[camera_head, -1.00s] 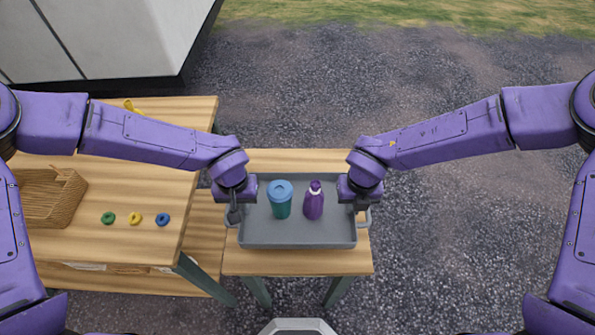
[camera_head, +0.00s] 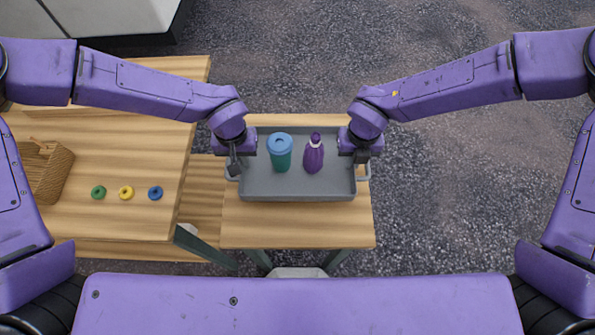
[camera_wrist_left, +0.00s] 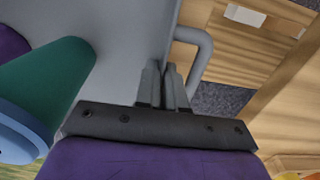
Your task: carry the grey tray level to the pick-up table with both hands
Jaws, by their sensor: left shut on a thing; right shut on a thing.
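The grey tray (camera_head: 300,188) is over the small wooden table (camera_head: 300,228) in the head view; I cannot tell whether it touches the top. A teal cup with a blue lid (camera_head: 281,153) and a purple bottle (camera_head: 314,156) stand upright in it. My left gripper (camera_head: 234,170) is shut on the tray's left handle, and my right gripper (camera_head: 361,160) is shut on the right handle. In the left wrist view the left fingers (camera_wrist_left: 165,82) are at the tray's wall beside the curved handle (camera_wrist_left: 203,55). The tray looks level.
A larger wooden table (camera_head: 140,155) stands to the left with a wicker basket (camera_head: 48,172) and green (camera_head: 98,192), yellow (camera_head: 126,192) and blue (camera_head: 155,193) rings. Dark gravel (camera_head: 460,170) is clear to the right. A pale box-like structure (camera_head: 90,15) is at the far left.

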